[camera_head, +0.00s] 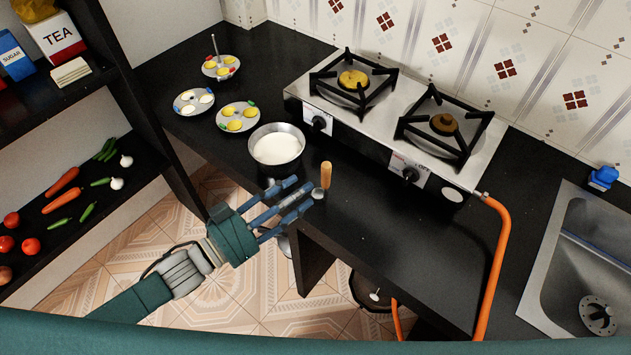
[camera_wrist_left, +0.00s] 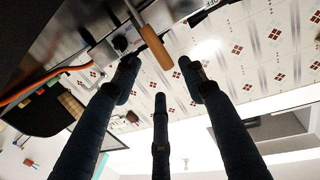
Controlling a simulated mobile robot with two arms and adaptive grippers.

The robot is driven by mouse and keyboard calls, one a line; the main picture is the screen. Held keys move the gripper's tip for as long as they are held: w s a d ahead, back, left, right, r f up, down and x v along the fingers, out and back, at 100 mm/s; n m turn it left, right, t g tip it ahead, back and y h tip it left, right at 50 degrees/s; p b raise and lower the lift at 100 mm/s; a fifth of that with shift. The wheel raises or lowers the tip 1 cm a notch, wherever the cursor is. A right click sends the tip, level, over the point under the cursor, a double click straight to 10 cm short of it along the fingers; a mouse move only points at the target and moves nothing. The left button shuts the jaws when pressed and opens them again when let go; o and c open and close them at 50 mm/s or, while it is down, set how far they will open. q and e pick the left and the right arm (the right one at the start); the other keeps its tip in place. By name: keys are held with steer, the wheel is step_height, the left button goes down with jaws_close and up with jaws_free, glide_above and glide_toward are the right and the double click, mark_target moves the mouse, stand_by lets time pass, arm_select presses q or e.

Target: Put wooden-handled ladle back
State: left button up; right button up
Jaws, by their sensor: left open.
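The wooden handle of the ladle (camera_head: 326,175) stands upright just beyond my left fingertips, by the counter's front edge. It also shows in the left wrist view (camera_wrist_left: 154,47), slanting above and between the fingers. The ladle's lower part is not clear in the head view. My left gripper (camera_head: 306,188) is open, its three blue fingers pointing right towards the handle. In the left wrist view the gripper (camera_wrist_left: 158,80) has its fingers spread, with nothing seen held between them. I cannot tell whether a finger touches the handle. My right gripper is not in view.
A pot of white liquid (camera_head: 277,148) stands close behind the left gripper. A two-burner stove (camera_head: 395,140) is at the back, with an orange hose (camera_head: 500,265) on its right. The front-middle counter is clear.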

arm_select(q)
steer(key=w+a+f+n+y, duration=0.1)
steer(key=a+f+n+y, duration=0.15)
steer(key=a+f, duration=0.5)
steer(key=w+a+f+n+y, duration=0.1)
steer(key=a+f+y, duration=0.35)
steer(key=f, duration=0.65)
steer(key=s+a+f+n+g+y, duration=0.1)
steer(key=s+a+f+y, duration=0.2)
steer(key=f, duration=0.5)
steer(key=s+a+f+n+g, duration=0.1)
steer(key=s+a+f, duration=0.25)
steer(key=f, duration=0.35)
steer(key=s+a+f+g+y, duration=0.3)
steer(key=s+f+g, duration=0.1)
steer(key=s+f, duration=0.8)
steer(key=s+d+f+g, duration=0.1)
steer(key=s+f, duration=0.2)
steer(key=s, duration=0.4)
steer(key=s+d+f+n+g, duration=0.1)
steer(key=s+f+g, duration=0.1)
steer(key=s, duration=0.5)
steer(key=s+d+f+g, duration=0.2)
steer(key=s+f, duration=0.3)
steer(key=s, duration=0.2)
steer(key=shift+s, duration=0.25)
